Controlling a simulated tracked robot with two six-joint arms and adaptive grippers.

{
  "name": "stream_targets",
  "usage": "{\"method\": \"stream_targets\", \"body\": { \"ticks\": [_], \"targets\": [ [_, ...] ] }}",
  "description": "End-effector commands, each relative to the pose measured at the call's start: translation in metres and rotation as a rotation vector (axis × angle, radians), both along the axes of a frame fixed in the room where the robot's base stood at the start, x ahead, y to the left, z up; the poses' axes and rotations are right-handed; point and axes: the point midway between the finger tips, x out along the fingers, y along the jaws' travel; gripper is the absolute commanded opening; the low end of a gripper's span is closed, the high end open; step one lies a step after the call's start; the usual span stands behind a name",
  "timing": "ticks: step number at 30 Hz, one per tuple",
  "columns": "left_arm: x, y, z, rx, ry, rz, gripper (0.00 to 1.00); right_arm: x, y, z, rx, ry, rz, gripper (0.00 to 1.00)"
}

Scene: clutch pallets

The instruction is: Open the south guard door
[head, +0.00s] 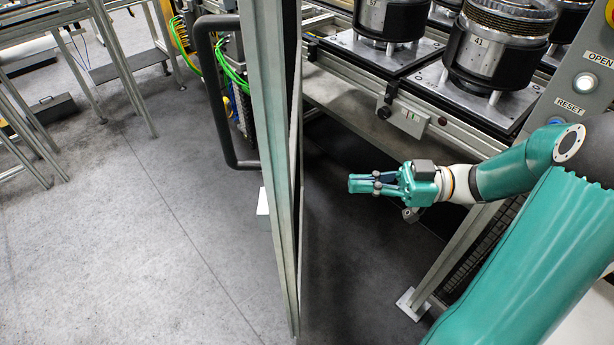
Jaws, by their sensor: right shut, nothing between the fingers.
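The guard door (272,150) shows edge-on as a tall grey-framed panel in the middle of the head view, standing out from the machine at an angle. Its black bar handle (222,110) is on its left face. My right gripper (352,184) is teal, shut and empty. It is to the right of the door, with a gap between its fingertips and the panel. My left gripper is not in view. I cannot tell from this view how the door's hinges sit.
Clutch pallets (468,95) stand on the conveyor at the upper right. A control panel (582,85) with OPEN and RESET labels is at the right edge. A guard post (455,250) stands below my right forearm.

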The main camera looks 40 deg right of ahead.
Motion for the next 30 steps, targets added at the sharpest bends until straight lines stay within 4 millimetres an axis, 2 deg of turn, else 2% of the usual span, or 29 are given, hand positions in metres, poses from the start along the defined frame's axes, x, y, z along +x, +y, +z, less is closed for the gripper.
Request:
{"method": "stream_targets", "body": {
  "ticks": [1, 6, 13, 19, 30],
  "targets": [
    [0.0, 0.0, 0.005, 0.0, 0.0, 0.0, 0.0, 0.006, 0.01, 0.003, 0.004, 0.0, 0.006, 0.0],
    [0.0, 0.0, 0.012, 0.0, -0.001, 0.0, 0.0, 0.027, 0.039, 0.003, 0.004, 0.0, 0.005, 0.0],
    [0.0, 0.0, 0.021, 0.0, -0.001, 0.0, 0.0, 0.049, 0.067, 0.002, 0.003, 0.0, 0.002, 0.0],
    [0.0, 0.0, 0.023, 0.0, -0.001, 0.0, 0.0, 0.057, 0.077, 0.0, 0.001, 0.001, -0.001, 0.0],
    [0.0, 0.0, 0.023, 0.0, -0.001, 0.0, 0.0, 0.058, 0.078, 0.0, 0.0, 0.0, -0.003, 0.0]
  ]
}}
